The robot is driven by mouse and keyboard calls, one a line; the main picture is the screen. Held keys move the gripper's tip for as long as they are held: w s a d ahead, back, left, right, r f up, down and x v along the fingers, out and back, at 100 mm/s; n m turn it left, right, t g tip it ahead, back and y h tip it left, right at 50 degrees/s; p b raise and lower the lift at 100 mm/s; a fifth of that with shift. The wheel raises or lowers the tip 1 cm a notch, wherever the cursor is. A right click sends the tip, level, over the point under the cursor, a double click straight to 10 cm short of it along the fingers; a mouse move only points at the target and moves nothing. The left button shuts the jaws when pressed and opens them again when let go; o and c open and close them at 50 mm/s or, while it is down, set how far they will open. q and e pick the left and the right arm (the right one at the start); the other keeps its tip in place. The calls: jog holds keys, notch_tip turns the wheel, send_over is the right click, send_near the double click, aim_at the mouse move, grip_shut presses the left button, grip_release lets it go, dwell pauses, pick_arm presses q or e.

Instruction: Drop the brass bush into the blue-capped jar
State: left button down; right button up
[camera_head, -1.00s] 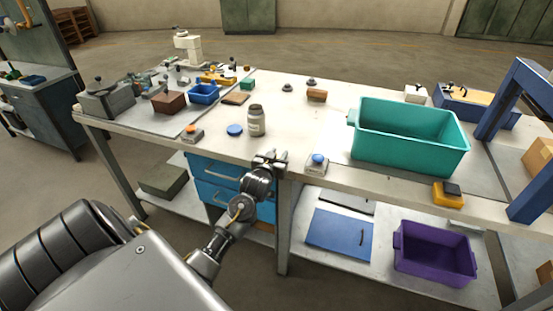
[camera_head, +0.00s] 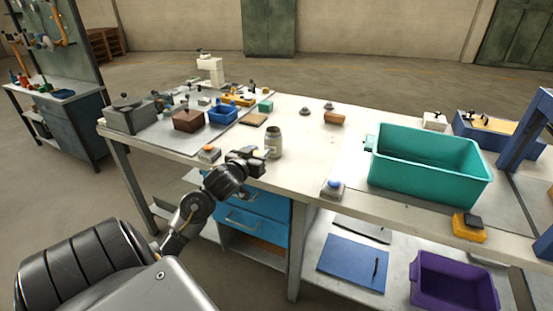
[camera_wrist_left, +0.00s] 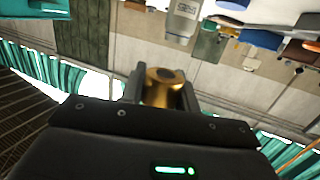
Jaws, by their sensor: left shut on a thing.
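My left gripper (camera_head: 256,158) is at the front of the bench, just left of the glass jar (camera_head: 273,143) in the head view, over or beside its lower part. I cannot tell whether they touch. In the left wrist view, the gripper is shut on the brass bush (camera_wrist_left: 163,87), a gold ring with a dark hole between the two fingers. The jar is grey-green with a label, upright, and looks uncapped; it also shows in the left wrist view (camera_wrist_left: 184,18), beyond the bush. The blue cap is hidden in the head view. My right gripper is not in view.
A teal bin (camera_head: 425,185) stands at right. A blue-button box (camera_head: 333,188) and an orange-button box (camera_head: 208,153) sit along the front edge. A brown block (camera_head: 188,120) and a small blue tray (camera_head: 223,115) are at left.

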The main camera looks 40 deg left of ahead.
pick_arm(q)
jog(key=shift+s+a+r, duration=0.3)
jog(key=shift+s, duration=0.2)
jog(key=shift+s+a+r, duration=0.25)
jog(key=shift+s+a, duration=0.05)
jog(key=shift+s, duration=0.15)
